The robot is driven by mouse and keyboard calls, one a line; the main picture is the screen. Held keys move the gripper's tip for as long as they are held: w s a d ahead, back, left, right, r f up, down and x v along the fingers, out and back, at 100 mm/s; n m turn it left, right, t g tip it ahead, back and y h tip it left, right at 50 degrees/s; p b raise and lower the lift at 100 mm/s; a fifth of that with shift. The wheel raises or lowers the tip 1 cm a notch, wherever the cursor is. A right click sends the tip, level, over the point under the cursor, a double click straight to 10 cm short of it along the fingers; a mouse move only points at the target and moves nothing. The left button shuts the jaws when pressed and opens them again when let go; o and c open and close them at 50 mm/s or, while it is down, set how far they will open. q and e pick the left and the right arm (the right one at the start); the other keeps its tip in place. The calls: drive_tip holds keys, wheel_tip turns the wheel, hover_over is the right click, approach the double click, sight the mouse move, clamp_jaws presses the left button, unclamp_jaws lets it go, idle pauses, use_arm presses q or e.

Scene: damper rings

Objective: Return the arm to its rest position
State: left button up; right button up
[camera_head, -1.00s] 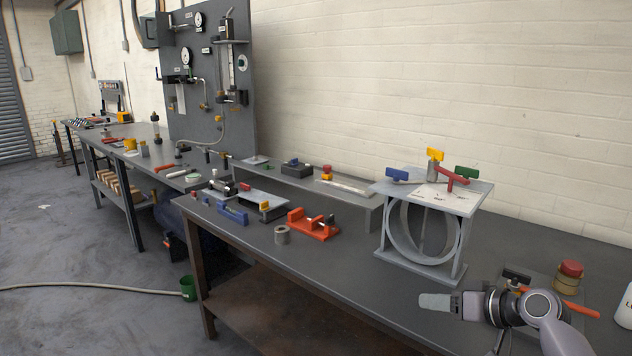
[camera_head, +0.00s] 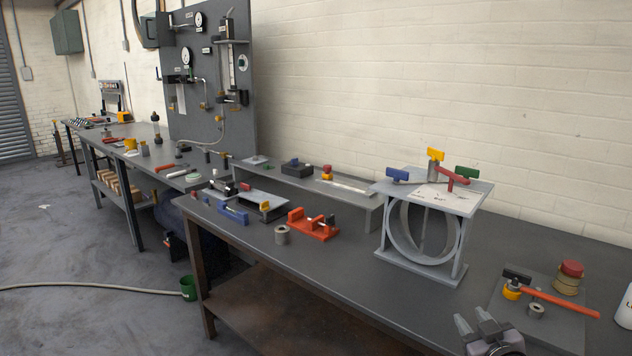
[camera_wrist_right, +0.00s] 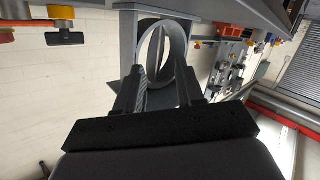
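My right gripper (camera_head: 474,318) is at the bottom edge of the head view, in front of the workbench (camera_head: 350,290). Its two fingers stand apart with nothing held between them. In the right wrist view the fingers of the right gripper (camera_wrist_right: 160,92) are also apart. The grey stand with a large ring (camera_head: 437,200) shows beyond them and also appears in that view (camera_wrist_right: 182,45). The right arm behind the gripper is mostly out of the head view. My left gripper is not in view.
A red-orange fixture (camera_head: 312,224) and another grey ring (camera_head: 282,235) sit further left. The bench front is clear between them.

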drive_tip(key=s+a+f+g, duration=0.1)
drive_tip(key=s+a+f, duration=0.2)
drive_tip(key=s, duration=0.7)
drive_tip(key=s+a+f+g+y, duration=0.1)
drive_tip(key=s+a+f, duration=0.3)
drive_tip(key=s+f, duration=0.4)
drive_tip(key=s+a+f+m+g+y, duration=0.1)
drive_tip(key=s+a+f+g, duration=0.2)
drive_tip(key=s, duration=0.9)
wheel_tip(320, 180, down, 3)
drive_tip(key=shift+s+a+r, duration=0.1)
drive_tip(key=shift+s+a, duration=0.25)
drive_tip(key=shift+a, duration=0.4)
